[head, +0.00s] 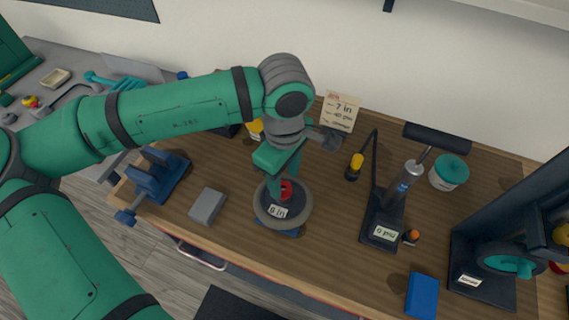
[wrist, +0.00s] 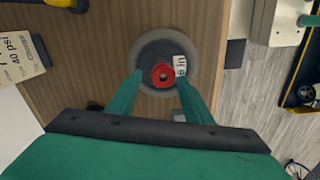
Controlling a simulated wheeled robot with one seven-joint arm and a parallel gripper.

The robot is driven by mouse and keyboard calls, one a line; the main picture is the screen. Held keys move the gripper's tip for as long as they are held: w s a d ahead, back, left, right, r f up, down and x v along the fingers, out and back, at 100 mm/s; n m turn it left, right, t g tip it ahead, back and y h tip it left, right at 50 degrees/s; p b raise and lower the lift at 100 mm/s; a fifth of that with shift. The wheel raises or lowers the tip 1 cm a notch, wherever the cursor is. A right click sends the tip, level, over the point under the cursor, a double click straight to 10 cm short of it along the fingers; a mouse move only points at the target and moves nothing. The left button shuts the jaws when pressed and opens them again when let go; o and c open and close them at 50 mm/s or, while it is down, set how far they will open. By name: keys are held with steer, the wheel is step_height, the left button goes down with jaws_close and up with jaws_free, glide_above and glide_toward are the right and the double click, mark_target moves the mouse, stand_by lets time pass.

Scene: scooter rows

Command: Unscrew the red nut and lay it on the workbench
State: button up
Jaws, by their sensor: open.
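The red nut (head: 286,189) sits at the centre of a grey wheel (head: 299,212) that lies flat on a blue stand on the workbench (head: 335,225). My gripper (head: 283,187) is over the wheel, pointing down. In the wrist view my gripper (wrist: 158,88) has its two green fingers apart, one on each side of the nut, with gaps between. Exact fingertip height is hard to tell.
A blue vise (head: 160,178) and a grey block (head: 207,206) are on the left. A pump with a gauge label (head: 384,233), a teal-lidded tub (head: 449,173) and a blue block (head: 422,295) are on the right. A note card (head: 341,112) stands behind. Bare wood lies between the wheel and the pump.

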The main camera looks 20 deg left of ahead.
steer(key=shift+f, duration=0.95)
steer(key=c, duration=0.9)
steer(key=shift+r, duration=0.1)
steer(key=shift+w+n, duration=0.1)
steer(key=shift+n, duration=0.9)
steer(key=n, duration=0.4)
steer(key=shift+w+n, duration=0.1)
steer(key=shift+n, duration=0.3)
